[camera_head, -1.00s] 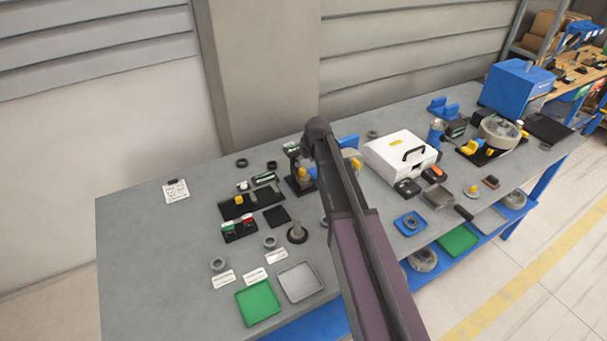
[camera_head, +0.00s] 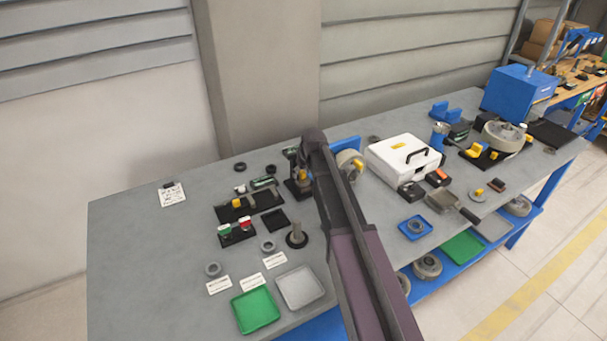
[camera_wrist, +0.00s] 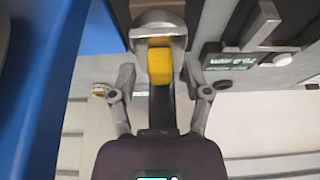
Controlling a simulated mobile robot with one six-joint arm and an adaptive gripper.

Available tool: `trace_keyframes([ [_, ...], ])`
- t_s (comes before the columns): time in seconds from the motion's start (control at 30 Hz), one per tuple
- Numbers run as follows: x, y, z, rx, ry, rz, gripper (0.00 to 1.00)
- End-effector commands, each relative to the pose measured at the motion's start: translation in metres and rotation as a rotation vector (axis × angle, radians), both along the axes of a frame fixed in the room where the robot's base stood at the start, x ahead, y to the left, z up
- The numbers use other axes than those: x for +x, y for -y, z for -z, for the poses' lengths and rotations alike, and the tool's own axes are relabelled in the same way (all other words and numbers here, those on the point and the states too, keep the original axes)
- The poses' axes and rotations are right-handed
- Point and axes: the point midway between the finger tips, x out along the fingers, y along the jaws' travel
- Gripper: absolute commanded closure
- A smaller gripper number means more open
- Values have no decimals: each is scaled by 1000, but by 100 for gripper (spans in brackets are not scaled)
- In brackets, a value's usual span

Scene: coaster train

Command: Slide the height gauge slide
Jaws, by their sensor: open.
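The height gauge (camera_head: 293,187) stands on the bench with a dark base and upright, partly hidden by my arm. Its slide (camera_head: 303,175) is a yellow block. In the wrist view the yellow slide (camera_wrist: 160,66) lies between the two fingers of my gripper (camera_wrist: 160,72), in front of a dark upright and below a rounded grey part. The fingers are spread, with a visible gap on each side of the block. In the head view the fingers are hidden behind my arm.
A blue plate (camera_head: 345,143) with a round grey-and-yellow part stands close to the right of my arm. A white case (camera_head: 403,157) is further right. A black tray (camera_head: 249,203) with small parts lies left. The bench's far left is mostly clear.

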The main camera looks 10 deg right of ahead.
Motion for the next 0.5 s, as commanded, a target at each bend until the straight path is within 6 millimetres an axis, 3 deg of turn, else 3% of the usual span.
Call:
trace_keyframes([
  [0.23, 0, 0, 0, 0, 0, 0, 40],
  [0.43, 0, 0, 0, 0, 0, 0, 100],
  [0.5, 0, 0, 0, 0, 0, 0, 100],
])
